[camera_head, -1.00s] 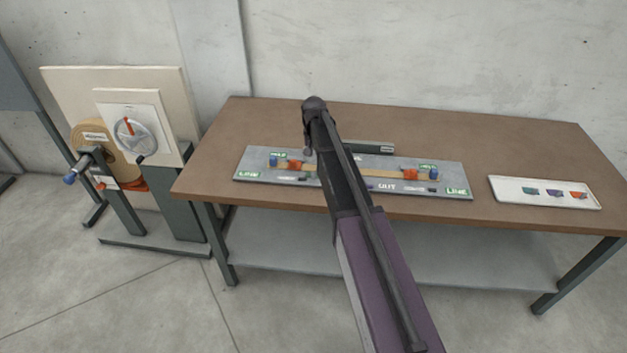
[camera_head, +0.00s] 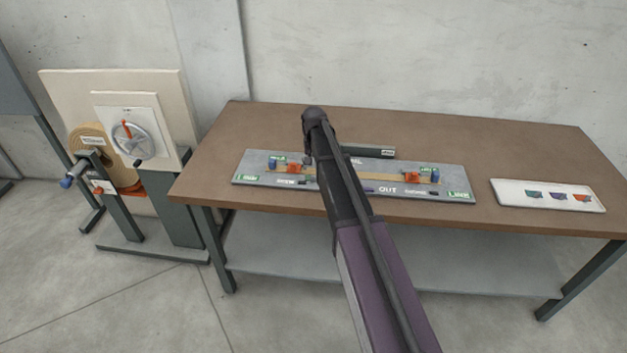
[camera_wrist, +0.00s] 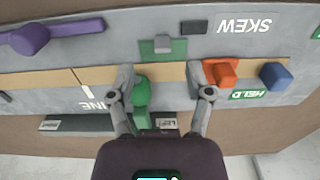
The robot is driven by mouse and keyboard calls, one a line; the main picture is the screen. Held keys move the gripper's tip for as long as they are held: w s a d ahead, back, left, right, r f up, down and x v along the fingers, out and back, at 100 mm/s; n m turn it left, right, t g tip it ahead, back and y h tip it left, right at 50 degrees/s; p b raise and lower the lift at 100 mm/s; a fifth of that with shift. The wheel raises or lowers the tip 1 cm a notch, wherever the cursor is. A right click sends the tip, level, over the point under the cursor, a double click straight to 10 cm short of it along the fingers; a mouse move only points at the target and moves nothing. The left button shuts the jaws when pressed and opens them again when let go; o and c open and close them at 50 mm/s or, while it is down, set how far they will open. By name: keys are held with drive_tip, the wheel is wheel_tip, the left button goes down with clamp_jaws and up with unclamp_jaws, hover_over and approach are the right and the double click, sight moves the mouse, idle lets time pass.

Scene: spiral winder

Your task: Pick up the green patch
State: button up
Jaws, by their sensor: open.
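A small green-teal patch (camera_head: 533,194) lies on the white tray (camera_head: 508,204) at the right of the table, beside a purple and an orange one. My gripper (camera_head: 308,160) is over the grey board (camera_head: 258,179), well left of that tray. In the wrist view my gripper (camera_wrist: 160,82) is open, its fingers spread above the board's tan strip (camera_wrist: 55,82). A rounded green piece (camera_wrist: 141,92) shows by the left finger, between the fingers; I cannot tell whether it touches. A green square with a grey knob (camera_wrist: 162,47) lies just beyond the strip.
Orange blocks (camera_head: 409,176) and blue knobs (camera_head: 434,175) stand on the board. A purple handle (camera_wrist: 30,40) lies at left in the wrist view. A dark bar (camera_head: 375,151) lies behind the board. The winder (camera_head: 140,130) stands left of the table. The table's back right is clear.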

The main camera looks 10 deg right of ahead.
drive_tip(key=shift+w+a+f+b, duration=0.1)
drive_tip(key=shift+f+b, duration=2.05)
drive_tip(key=shift+f, duration=0.2)
drive_tip(key=c, duration=0.9)
drive_tip(key=shift+r, duration=0.2)
wheel_tip(320, 180, up, 4)
drive_tip(key=p, duration=0.4)
drive_tip(key=shift+f, duration=0.25)
drive_tip(key=s+d+r+p, duration=0.1)
drive_tip(key=s+d, duration=0.1)
drive_tip(key=s, duration=1.3)
drive_tip(key=shift+s+d, duration=0.25)
drive_tip(key=shift+s, duration=0.15)
drive_tip(key=shift+r, duration=0.1)
